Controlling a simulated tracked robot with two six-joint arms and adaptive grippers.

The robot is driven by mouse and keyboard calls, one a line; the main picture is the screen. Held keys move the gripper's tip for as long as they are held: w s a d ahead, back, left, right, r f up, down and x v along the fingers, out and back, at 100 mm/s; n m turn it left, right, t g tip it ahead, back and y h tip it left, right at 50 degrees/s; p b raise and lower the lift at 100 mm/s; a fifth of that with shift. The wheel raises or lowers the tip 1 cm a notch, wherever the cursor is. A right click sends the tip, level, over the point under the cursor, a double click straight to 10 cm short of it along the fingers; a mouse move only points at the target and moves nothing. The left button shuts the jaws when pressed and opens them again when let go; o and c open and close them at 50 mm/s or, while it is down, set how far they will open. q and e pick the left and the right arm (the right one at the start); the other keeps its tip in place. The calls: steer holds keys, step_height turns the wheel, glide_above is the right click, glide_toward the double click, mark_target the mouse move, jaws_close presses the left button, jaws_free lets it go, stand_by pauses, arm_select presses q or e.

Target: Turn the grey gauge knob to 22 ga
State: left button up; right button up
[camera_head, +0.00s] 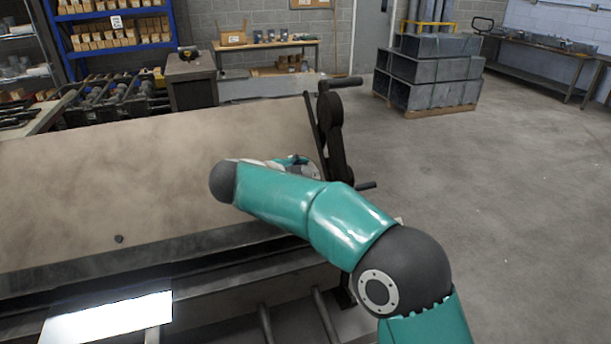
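A large forming machine with a broad brown-grey plate (90,180) fills the left and middle of the head view. My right arm comes in from the lower right and bends over the plate's right end. Beyond its bend, teal and grey parts of my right wrist or gripper (312,171) show beside the machine's dark crank (334,125). The fingers and anything they touch are hidden. My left gripper is out of view.
A bright white panel (108,318) lies at the lower left of the machine. Stacked grey ducts (430,72) stand on a pallet at the back right. A blue shelf, bench and grey cabinet (192,82) stand behind. The floor at right is clear.

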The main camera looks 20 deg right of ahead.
steer(key=shift+r, duration=0.15)
steer(key=shift+s+a+r, duration=0.25)
steer(key=shift+a+r, duration=0.1)
steer(key=shift+a, duration=0.1)
steer(key=v, duration=1)
steer(key=shift+s+a, duration=0.25)
steer(key=shift+s, duration=0.05)
